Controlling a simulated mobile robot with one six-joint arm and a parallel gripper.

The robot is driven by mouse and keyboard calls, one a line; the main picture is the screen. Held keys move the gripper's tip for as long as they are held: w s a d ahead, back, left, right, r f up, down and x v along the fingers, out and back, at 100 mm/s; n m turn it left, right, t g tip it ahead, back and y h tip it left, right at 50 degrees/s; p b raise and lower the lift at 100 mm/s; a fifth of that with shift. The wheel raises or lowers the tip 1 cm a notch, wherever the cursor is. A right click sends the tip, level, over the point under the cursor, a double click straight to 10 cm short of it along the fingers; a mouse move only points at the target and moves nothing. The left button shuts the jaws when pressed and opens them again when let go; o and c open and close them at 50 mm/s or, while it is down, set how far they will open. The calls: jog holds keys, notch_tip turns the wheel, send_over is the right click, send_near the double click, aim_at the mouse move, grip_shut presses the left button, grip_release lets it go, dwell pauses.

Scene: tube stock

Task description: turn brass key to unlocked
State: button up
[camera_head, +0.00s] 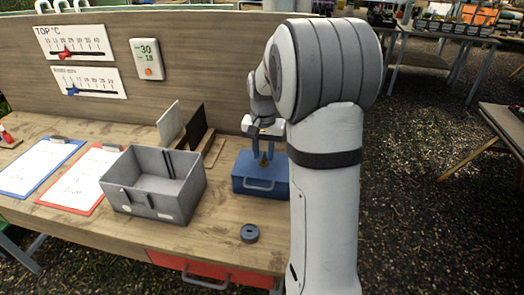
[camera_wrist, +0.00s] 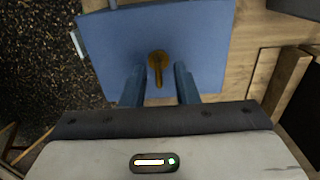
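The brass key (camera_wrist: 159,65) stands in the top of a blue box (camera_head: 246,184), which has a handle on its front. In the wrist view the key's round part is at the upper end and its narrow part points down the picture, toward my gripper. My gripper (camera_wrist: 160,85) points down over the blue box (camera_wrist: 110,40), its two blue fingers apart on the left and right of the key's lower part. A gap shows between the key and each finger. In the head view the key (camera_head: 264,160) shows small between the fingers (camera_head: 264,153).
A grey open bin (camera_head: 135,199) stands left of the blue box, and a dark round ring (camera_head: 250,233) lies in front. Upright panels (camera_head: 198,128) stand behind the bin. Red and blue clipboards (camera_head: 42,165) lie at the left. A red drawer (camera_head: 200,272) is under the bench's front edge.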

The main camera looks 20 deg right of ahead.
notch_tip(320, 180, up, 8)
jog(key=shift+f, duration=0.15)
dwell(0.5)
dwell(0.3)
